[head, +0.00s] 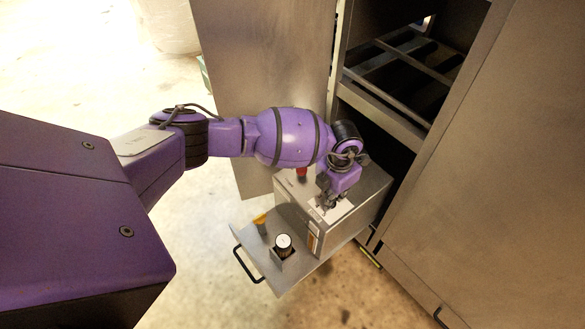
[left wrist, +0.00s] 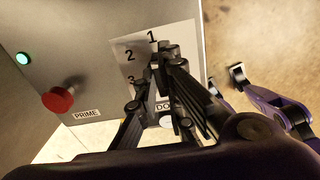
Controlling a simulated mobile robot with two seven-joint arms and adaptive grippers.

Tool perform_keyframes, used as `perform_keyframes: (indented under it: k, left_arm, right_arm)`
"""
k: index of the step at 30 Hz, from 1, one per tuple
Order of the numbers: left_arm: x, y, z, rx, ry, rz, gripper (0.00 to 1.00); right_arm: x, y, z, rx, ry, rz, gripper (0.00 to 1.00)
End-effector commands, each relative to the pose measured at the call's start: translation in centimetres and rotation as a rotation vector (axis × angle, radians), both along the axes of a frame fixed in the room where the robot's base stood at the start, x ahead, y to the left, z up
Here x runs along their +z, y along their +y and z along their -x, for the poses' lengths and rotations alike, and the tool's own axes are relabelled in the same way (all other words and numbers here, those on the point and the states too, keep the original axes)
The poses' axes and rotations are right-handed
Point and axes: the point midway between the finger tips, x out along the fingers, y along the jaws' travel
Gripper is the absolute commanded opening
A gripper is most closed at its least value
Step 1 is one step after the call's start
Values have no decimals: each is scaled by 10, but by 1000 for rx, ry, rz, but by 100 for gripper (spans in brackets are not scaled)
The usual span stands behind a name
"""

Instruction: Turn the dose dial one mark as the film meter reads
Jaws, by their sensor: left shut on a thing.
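A grey metal box (head: 368,190) stands on a pulled-out shelf. The dial plate (left wrist: 138,58) on its top reads 1, 2 and 3. A label starting "DO" (left wrist: 164,106) is partly covered by my fingers. My left gripper (head: 325,203) reaches down onto this plate and is shut on the dose dial. In the left wrist view its dark fingers (left wrist: 152,78) hide the dial, so I cannot tell its setting. A pale strip with orange (head: 313,240) is on the box's side; I cannot tell whether it is the film meter or read it.
On the shelf (head: 246,240) stand a white-topped black container (head: 283,242) and a yellow item (head: 260,219).

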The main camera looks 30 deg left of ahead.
Motion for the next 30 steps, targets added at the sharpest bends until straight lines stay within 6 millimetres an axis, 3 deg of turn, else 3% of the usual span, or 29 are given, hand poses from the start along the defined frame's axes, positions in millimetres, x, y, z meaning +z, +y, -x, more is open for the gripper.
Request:
perform_keyframes:
  k: [2, 3, 6, 17, 23, 30]
  left_arm:
    - [2, -1, -2, -3, -4, -1, 0]
    - [2, -1, -2, -3, -4, -1, 13]
    - [2, -1, -2, -2, -3, 0, 26]
    - [5, -1, -2, -1, -5, 1, 27]
    - [34, -1, -3, -2, -8, 2, 27]
    - [86, -1, -3, -2, -8, 1, 27]
  right_arm:
    - [0, 0, 0, 0, -1, 0, 40]
    - [0, 0, 0, 0, -1, 0, 40]
    - [0, 0, -1, 0, -1, 0, 40]
    - [1, 0, -2, 0, -6, 0, 40]
    - [1, 0, -1, 0, -3, 0, 40]
    - [0, 0, -1, -1, -2, -1, 40]
